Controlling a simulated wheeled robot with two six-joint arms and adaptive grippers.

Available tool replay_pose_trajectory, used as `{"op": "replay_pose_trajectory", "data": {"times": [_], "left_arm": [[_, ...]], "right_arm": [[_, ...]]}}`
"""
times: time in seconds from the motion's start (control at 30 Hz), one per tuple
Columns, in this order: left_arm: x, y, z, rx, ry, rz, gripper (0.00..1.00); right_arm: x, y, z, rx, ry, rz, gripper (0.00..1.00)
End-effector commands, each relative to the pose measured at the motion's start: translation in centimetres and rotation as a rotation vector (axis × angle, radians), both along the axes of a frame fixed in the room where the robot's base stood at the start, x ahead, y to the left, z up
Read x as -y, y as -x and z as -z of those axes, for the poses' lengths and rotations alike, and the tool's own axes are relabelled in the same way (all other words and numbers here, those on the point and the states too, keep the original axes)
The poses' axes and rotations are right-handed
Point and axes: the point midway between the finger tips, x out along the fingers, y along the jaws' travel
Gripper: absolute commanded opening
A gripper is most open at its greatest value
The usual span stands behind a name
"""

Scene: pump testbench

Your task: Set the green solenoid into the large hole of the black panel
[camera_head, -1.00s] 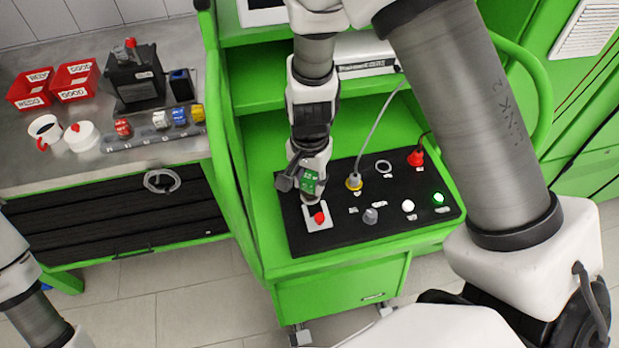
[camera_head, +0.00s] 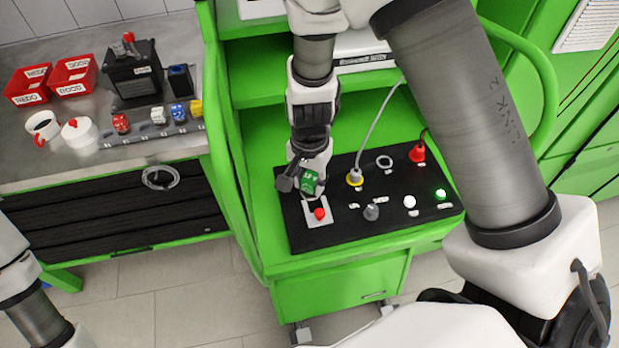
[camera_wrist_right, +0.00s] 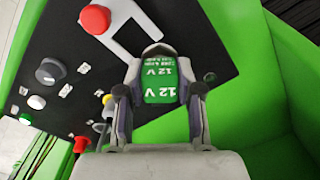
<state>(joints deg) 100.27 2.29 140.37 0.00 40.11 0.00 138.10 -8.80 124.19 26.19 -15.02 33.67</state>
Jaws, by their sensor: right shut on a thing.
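My right gripper (camera_wrist_right: 158,98) is shut on the green solenoid (camera_wrist_right: 159,80), a green block with white "12 V" lettering and a grey end. In the head view the solenoid (camera_head: 310,183) is over the left part of the black panel (camera_head: 336,225), just behind the white plate with the red button. Whether it touches the panel cannot be told. The large hole cannot be made out for certain; the gripper and solenoid cover part of the panel. A grey ring (camera_head: 384,162) is at the panel's back. My left gripper is out of view.
The green cart's side frame (camera_head: 238,185) stands to the left.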

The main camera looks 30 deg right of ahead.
Motion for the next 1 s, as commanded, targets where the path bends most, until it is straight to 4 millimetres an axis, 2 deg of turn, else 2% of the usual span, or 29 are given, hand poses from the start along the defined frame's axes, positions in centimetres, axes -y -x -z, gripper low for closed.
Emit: {"op": "replay_pose_trajectory", "data": {"times": [0.33,0.37,0.4,0.43,0.67,0.7,0.73,1.0], "left_arm": [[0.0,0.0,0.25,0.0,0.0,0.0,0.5],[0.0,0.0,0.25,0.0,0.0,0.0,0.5],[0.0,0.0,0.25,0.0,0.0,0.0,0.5],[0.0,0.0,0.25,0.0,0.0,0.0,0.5],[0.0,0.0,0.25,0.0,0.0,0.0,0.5],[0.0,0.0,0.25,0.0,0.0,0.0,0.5],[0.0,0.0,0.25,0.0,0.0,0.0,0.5],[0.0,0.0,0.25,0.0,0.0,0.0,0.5]], "right_arm": [[0.0,-0.02,0.33,0.001,-0.001,0.0,0.1],[0.0,-0.01,0.33,0.0,0.0,0.0,0.42],[0.0,-0.01,0.33,0.0,0.0,0.0,0.56],[0.0,-0.01,0.32,0.001,-0.001,0.0,0.64],[0.0,-0.01,0.33,0.0,0.0,0.0,0.64],[0.0,0.0,0.34,0.0,0.0,0.0,0.78],[0.0,0.0,0.34,0.0,0.0,0.0,0.85],[0.01,-0.01,0.34,0.0,0.0,0.0,0.85]]}}
